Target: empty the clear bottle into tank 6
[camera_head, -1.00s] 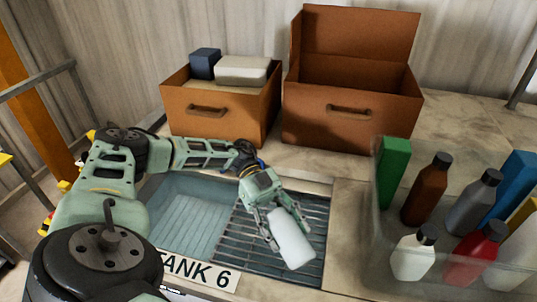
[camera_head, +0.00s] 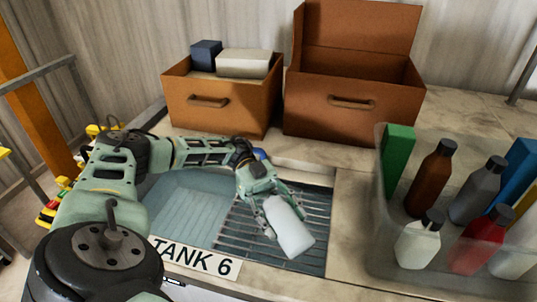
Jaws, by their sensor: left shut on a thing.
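My left gripper (camera_head: 268,208) is shut on the clear bottle (camera_head: 290,230), a pale, whitish translucent bottle. The bottle is tilted, its near end pointing down and to the right, over the metal grate. Whether it touches the grate, and whether anything flows from it, I cannot tell. Tank 6 (camera_head: 185,205) is a basin of bluish liquid at the left, partly hidden by my left arm, with a grate (camera_head: 312,205) on its right side. Its label, "TANK 6" (camera_head: 195,257), is on the front edge. My right gripper is not in view.
A clear bin (camera_head: 378,240) at the right holds several bottles and boxes. Two brown boxes stand behind the tank, one holding blocks (camera_head: 205,101) and one with its lid up (camera_head: 340,108). Bare counter (camera_head: 347,225) lies between tank and bin.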

